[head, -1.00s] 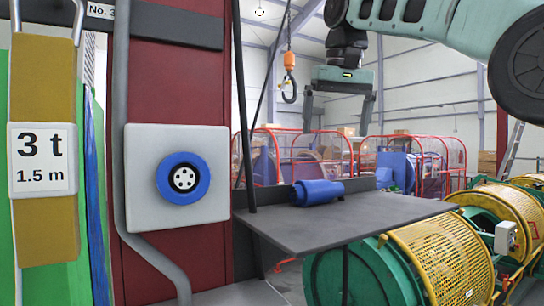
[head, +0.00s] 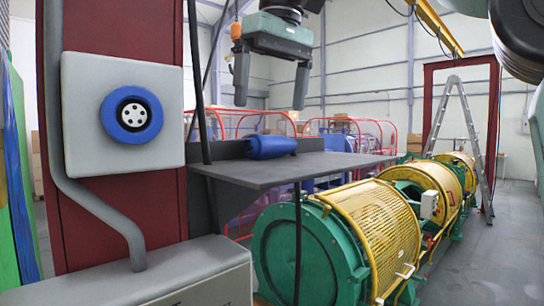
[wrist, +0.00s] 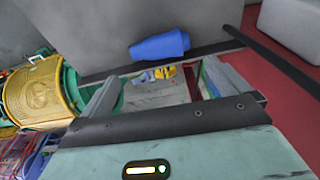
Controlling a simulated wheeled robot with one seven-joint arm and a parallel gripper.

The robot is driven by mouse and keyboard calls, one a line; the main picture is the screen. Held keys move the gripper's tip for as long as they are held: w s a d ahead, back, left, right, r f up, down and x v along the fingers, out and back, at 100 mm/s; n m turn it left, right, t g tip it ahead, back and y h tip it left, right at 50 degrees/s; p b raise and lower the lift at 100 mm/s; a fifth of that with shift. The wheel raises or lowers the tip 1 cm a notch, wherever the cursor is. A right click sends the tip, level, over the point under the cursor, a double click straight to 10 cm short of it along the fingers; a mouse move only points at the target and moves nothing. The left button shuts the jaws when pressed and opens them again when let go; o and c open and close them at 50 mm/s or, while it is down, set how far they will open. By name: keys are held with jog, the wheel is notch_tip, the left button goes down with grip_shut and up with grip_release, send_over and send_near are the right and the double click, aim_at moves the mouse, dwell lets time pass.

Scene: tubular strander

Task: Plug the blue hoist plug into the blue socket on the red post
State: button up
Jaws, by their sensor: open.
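The blue plug (head: 270,146) lies on its side on the dark grey shelf (head: 310,172) beside the red post (head: 125,28). The round blue socket (head: 132,113), with a white face and dark holes, sits on a light grey box on the post; nothing is in it. My gripper (head: 271,98) is open and empty, fingers pointing down, above the plug in the head view and apart from it. In the wrist view the plug (wrist: 160,46) shows beyond the open fingers of my gripper (wrist: 165,85), not between them.
A dark rod (head: 197,75) stands between the socket box and the plug. A grey cabinet (head: 150,275) is below the socket. The green and yellow strander (head: 380,225) lies right of and below the shelf. A ladder (head: 455,120) stands behind.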

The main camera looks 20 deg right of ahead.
aim_at(271, 146)
notch_tip(271, 146, down, 2)
jog(key=shift+w, duration=0.15)
jog(key=shift+a+f+p, duration=0.1)
jog(key=shift+f+p, duration=0.45)
jog(key=shift+f, duration=2.05)
jog(key=c, duration=0.9)
jog(key=shift+c, duration=0.5)
jog(key=shift+r, duration=0.1)
